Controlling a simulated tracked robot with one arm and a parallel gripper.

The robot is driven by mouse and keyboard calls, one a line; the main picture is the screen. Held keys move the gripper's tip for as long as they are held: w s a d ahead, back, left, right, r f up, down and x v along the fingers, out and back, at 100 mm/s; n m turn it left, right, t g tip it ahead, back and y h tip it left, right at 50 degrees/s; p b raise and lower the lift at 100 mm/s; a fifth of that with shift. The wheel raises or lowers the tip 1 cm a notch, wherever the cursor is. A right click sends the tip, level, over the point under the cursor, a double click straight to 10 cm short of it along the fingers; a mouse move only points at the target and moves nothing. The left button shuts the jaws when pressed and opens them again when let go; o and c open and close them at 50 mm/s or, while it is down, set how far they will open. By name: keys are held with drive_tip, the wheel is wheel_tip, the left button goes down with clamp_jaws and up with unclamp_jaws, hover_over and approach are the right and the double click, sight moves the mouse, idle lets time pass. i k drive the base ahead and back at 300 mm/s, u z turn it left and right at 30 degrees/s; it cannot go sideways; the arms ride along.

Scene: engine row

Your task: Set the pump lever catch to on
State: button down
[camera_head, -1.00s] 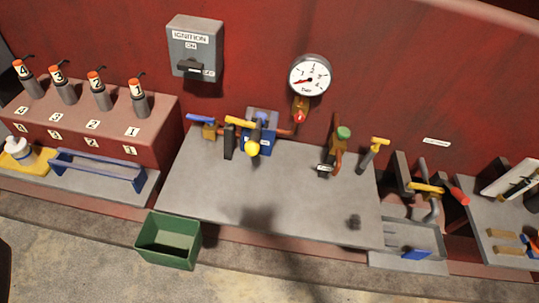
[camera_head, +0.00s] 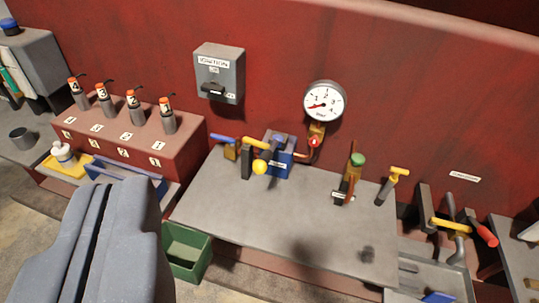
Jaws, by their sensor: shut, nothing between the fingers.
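A small blue unit (camera_head: 283,162), which looks like the pump, stands at the back of the grey bench. A dark lever with a yellow ball (camera_head: 259,167) sticks out in front of it. A dark upright post (camera_head: 247,162) stands just left of the ball, and a yellow bar (camera_head: 256,143) lies above it. A blue handle (camera_head: 223,138) points left. Which of these is the catch, and its setting, is too small to tell. My gripper (camera_head: 122,192) shows large at the lower left, shut and empty, apart from the pump and appearing left of it.
The grey bench top (camera_head: 290,220) is mostly clear. A round gauge (camera_head: 324,101) and an ignition box (camera_head: 219,74) are on the red wall. A green bin (camera_head: 187,250) is partly behind my gripper. A green-capped valve (camera_head: 356,162) and yellow T-handle (camera_head: 397,173) stand right.

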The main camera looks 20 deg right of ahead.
sight(248, 141)
drive_tip(key=z, duration=0.05)
drive_tip(key=i, duration=1)
drive_tip(key=u, duration=0.05)
